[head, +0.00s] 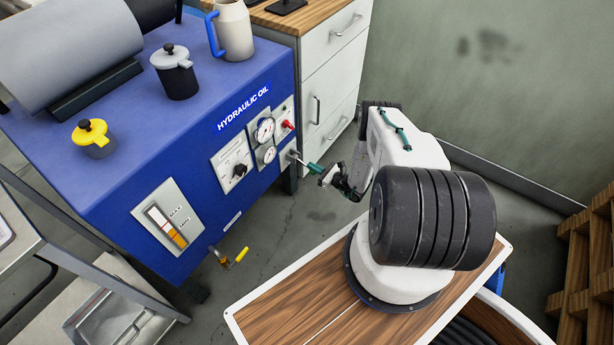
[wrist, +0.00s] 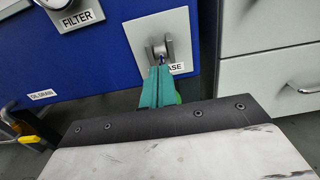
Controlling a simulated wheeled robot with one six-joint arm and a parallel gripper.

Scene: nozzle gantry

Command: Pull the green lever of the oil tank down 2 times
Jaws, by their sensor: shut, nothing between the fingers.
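The blue oil tank (head: 150,130), labelled HYDRAULIC OIL, stands at the left in the head view. Its lever bracket (wrist: 163,48) is on a light plate on the tank's front in the wrist view. A bit of the green lever (wrist: 178,97) shows beside and behind my fingers; the rest of it is hidden. My gripper (wrist: 158,72) is shut and empty, its teal fingers together just in front of the bracket. In the head view my gripper (head: 316,168) is at the lever's end, by the tank's right front. I cannot tell whether the fingers touch the lever.
A red lever (head: 288,125), gauges (head: 264,130) and a black knob (head: 240,170) are on the tank's front. A yellow-handled valve (head: 240,256) sits low. A white drawer cabinet (head: 330,80) stands close to the right of the tank. The floor between is clear.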

